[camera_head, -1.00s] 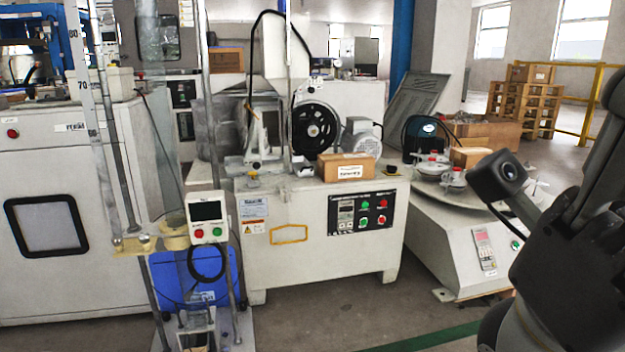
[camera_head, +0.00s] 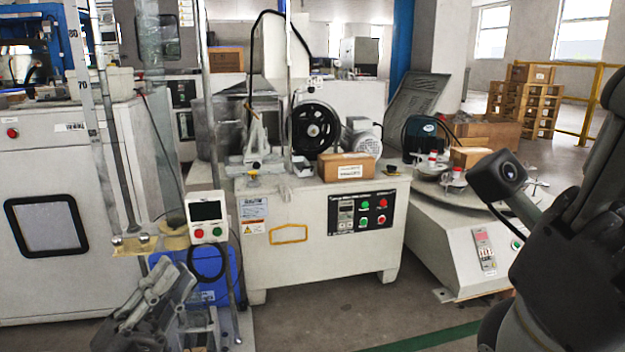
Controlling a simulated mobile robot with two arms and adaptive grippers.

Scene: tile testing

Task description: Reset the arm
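My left gripper (camera_head: 168,283) shows at the lower left as grey jointed links. It is in front of the blue box and the stand of a small tester. Its fingers overlap in this view, so I cannot tell whether it is open or shut. I see no object in it. My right arm (camera_head: 570,250) is dark and fills the right edge, with a small camera (camera_head: 497,178) on it. The parts of its gripper cannot be made out clearly, and its finger opening is not readable.
A white machine (camera_head: 300,262) with a black wheel (camera_head: 316,128) and a cardboard box (camera_head: 346,167) on top stands in the middle. A round-table machine (camera_head: 455,245) is beside my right arm. A large white cabinet (camera_head: 45,170) stands left. Floor is clear in front of the middle machine.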

